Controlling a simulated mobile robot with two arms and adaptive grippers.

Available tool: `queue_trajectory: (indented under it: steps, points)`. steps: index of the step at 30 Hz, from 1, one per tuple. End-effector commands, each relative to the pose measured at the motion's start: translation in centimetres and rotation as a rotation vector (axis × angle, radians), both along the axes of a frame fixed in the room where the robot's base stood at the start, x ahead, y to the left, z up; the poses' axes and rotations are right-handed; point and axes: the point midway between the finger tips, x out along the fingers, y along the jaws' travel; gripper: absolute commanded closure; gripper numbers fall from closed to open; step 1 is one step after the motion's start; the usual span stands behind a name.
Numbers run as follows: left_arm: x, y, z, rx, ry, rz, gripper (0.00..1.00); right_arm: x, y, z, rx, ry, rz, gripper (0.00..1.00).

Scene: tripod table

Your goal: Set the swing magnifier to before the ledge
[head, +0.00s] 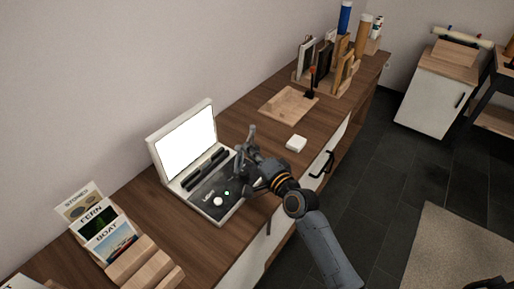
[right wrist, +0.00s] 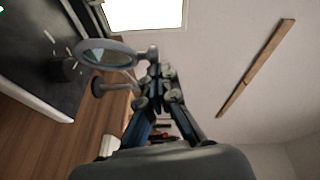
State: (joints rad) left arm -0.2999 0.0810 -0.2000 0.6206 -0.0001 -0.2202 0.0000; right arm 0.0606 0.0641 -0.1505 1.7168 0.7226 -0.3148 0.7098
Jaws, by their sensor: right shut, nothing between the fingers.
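The swing magnifier shows in the right wrist view as a grey oval ring with a clear lens (right wrist: 105,53), with a short arm and a post beside it. In the head view it merges with my right gripper (head: 248,158) at the right edge of the light box (head: 184,146), and I cannot separate the two. In the right wrist view my right gripper (right wrist: 160,75) is shut and empty, its tips close to the magnifier's arm; I cannot tell whether they touch. A dark bar, possibly the ledge (head: 205,169), lies below the lit screen. My left gripper is not in view.
A white block (head: 296,143) and a wooden tray (head: 288,104) lie farther back on the wooden counter (head: 237,125). A rack (head: 330,72) of upright boards stands beyond. Cards (head: 101,230) in wooden holders stand at front left. The wall runs close behind the light box.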

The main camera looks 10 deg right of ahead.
Motion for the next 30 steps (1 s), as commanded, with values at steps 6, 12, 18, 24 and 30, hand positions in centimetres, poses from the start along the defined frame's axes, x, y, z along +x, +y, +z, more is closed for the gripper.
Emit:
queue_trajectory:
  steps: [6, 12, 18, 24, 30]
  points:
    - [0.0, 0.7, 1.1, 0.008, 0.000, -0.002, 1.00, 1.1, 2.8, 0.2, 0.005, -0.001, 0.002, 1.00]
    - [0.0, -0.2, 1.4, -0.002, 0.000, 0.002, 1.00, 2.1, 4.7, 0.1, 0.003, -0.001, 0.002, 1.00]
    - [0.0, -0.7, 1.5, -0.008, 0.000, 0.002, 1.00, 2.8, 5.7, 0.0, 0.003, -0.001, 0.002, 1.00]
    - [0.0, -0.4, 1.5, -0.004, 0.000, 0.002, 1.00, 3.2, 6.2, 0.1, 0.003, -0.003, 0.002, 1.00]
    - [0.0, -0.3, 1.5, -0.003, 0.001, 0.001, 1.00, 3.3, 6.3, 0.3, 0.003, -0.006, 0.002, 1.00]
